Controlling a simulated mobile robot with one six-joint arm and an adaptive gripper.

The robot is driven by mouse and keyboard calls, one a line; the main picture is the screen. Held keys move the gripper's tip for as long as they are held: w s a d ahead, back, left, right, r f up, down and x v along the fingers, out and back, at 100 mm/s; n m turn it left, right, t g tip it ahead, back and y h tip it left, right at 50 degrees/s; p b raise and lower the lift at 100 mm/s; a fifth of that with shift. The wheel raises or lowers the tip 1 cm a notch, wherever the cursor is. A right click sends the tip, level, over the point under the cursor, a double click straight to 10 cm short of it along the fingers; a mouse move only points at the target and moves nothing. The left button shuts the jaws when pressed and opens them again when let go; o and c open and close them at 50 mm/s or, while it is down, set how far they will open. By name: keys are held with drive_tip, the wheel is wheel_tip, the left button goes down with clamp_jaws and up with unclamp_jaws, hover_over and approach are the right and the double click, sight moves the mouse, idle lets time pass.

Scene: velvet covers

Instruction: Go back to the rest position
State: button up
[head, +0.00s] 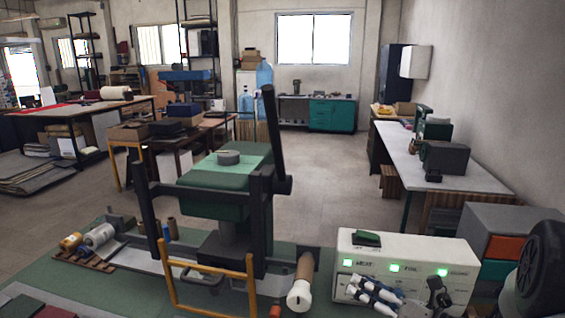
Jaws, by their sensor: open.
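A press with a green padded head (215,183) and a black frame (150,215) stands on the green-topped bench (120,285) in front of me. A yellow bar handle (172,275) is at its front. A long black lever (271,130) rises at its right side.
To the right stands a white control box (460,262) with green lights, with white and navy objects in front. A white-ended roll (300,295) lies beside the press. Spools (100,235) sit at left. Open floor (325,170) lies beyond the bench; a long white table (440,165) runs along the right.

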drive_tip(key=s+a+r+n+g, duration=0.2)
drive_tip(key=s+a+n+g, duration=0.2)
drive_tip(key=s+a+n, duration=0.25)
drive_tip(key=s+a+r+n+g, duration=0.3)
drive_tip(key=s+a+n+g, duration=0.15)
drive_tip(key=a+n, duration=0.25)
drive_tip(key=s+a+n+g+h, duration=0.2)
drive_tip(key=s+n+g+h, duration=0.15)
drive_tip(key=s+n, duration=0.75)
drive_tip(key=s+d+r+n+t+h, duration=0.1)
drive_tip(key=s+d+n+t+h, duration=0.3)
drive_tip(key=n, duration=0.6)
drive_tip(key=s+d+h, duration=0.2)
drive_tip(key=d+h, duration=0.1)
drive_tip(key=d, duration=0.1)
drive_tip(key=shift+s+d+r+n+h, duration=0.25)
drive_tip(key=shift+s+r+n+h, duration=0.05)
drive_tip(key=shift+r+n+h, duration=0.1)
drive_tip(key=shift+o, duration=0.5)
